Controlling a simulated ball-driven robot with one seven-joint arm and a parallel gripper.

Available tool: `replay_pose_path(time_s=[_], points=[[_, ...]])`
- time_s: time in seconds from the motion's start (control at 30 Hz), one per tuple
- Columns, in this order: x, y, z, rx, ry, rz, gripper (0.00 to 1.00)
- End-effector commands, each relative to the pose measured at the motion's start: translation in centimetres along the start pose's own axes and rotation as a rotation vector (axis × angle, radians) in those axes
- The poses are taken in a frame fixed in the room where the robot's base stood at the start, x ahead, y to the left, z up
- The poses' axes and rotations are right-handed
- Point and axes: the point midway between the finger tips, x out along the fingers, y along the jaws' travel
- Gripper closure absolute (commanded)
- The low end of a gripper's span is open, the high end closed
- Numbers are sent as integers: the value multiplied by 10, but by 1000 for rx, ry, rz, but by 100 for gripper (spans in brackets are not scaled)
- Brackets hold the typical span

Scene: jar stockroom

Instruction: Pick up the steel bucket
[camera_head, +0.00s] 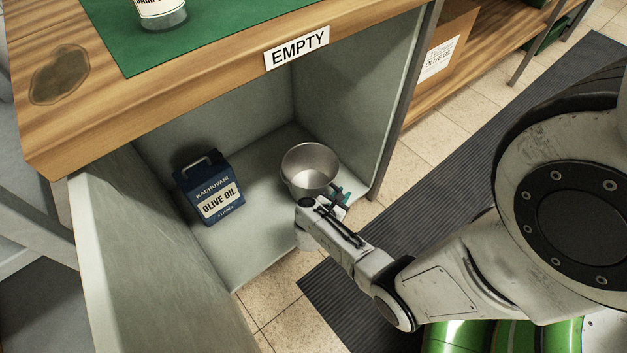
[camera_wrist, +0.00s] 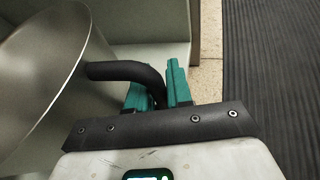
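The steel bucket (camera_head: 310,168) is a round, open-topped metal vessel at the front right of the open cupboard. In the wrist view its curved wall (camera_wrist: 40,75) fills the left side, with a black curved handle (camera_wrist: 122,70) reaching right. My gripper (camera_head: 340,197) is at the bucket's near right side. In the wrist view its two teal fingers (camera_wrist: 158,90) are close together on either side of the handle's end, which fills the gap, so they look shut on it. The bucket's underside is hidden, so I cannot tell whether it touches the cupboard floor.
A blue olive oil can (camera_head: 209,188) stands left of the bucket. The cupboard's right wall (camera_head: 362,105) is close, and its open door (camera_head: 150,255) is at left. A dark ribbed mat (camera_head: 440,180) lies at right.

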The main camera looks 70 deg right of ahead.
Motion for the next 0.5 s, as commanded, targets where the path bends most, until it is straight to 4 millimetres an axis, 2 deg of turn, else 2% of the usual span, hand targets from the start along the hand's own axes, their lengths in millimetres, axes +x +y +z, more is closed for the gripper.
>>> replay_pose_path(time_s=[0.03, 0.2, 0.5], points=[[0, 0, 0, 0, 0, 0, 85], [0, 0, 0, 0, 0, 0, 100], [0, 0, 0, 0, 0, 0, 100]])
